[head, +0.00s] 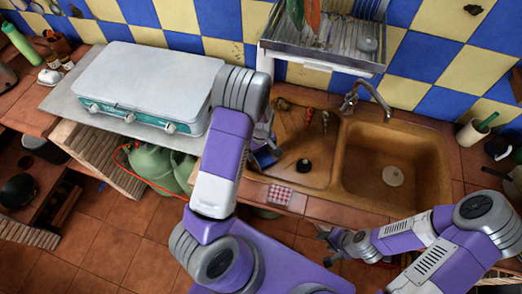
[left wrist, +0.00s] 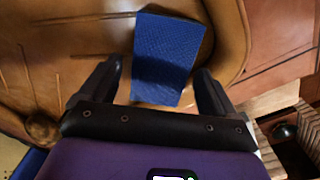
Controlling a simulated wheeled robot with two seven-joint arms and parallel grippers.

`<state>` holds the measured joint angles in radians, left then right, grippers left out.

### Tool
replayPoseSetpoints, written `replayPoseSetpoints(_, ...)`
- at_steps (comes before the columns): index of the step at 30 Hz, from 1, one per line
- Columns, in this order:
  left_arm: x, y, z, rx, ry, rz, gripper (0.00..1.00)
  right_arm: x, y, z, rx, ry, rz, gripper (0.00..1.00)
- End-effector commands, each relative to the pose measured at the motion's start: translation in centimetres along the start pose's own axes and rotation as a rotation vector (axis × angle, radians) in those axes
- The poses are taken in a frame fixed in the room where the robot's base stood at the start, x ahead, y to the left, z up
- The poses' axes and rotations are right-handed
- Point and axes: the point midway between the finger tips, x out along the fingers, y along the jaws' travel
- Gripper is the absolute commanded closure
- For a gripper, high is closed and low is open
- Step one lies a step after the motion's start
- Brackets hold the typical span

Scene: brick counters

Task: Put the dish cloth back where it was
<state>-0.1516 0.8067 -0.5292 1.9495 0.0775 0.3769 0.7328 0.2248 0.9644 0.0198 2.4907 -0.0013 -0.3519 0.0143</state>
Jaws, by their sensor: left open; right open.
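A blue textured cloth (left wrist: 168,50) lies on the brown sink's drainboard side (left wrist: 70,60), near its rounded edge. In the head view it shows as a small blue patch (head: 264,159), partly hidden by my left arm. My left gripper (left wrist: 158,72) is open, with a finger on either side of the cloth's lower part; whether they touch it I cannot tell. A red-and-white checked cloth (head: 279,193) lies on the counter's front edge, below the drainboard. My right gripper (head: 326,240) is open and empty, in front of the counter.
The sink basin (head: 392,176) is at the right, under a faucet (head: 368,97). A dish rack (head: 322,45) hangs above.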

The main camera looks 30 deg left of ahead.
Motion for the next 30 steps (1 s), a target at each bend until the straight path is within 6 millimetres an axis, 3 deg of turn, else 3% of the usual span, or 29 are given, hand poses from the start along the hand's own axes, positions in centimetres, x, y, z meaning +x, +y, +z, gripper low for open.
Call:
replayPoseSetpoints(5, -1.5, 0.1, 0.0, 0.002, 0.002, 0.003, 0.10, -0.5, -0.2, 0.0, 0.000, 0.000, 0.000, 0.53)
replayPoseSetpoints(18, -10.5, 0.1, 0.0, 0.001, 0.002, 0.004, 0.10, -1.6, -0.6, 0.1, 0.000, 0.000, 0.000, 0.53)
replayPoseSetpoints(24, -12.3, 0.0, 0.0, 0.001, 0.001, 0.001, 0.10, -1.8, -0.7, 0.1, 0.000, 0.000, 0.000, 0.53)
replayPoseSetpoints(30, -12.5, 0.0, 0.0, 0.000, 0.000, 0.000, 0.10, -1.8, -0.7, 0.1, 0.000, 0.000, 0.000, 0.53)
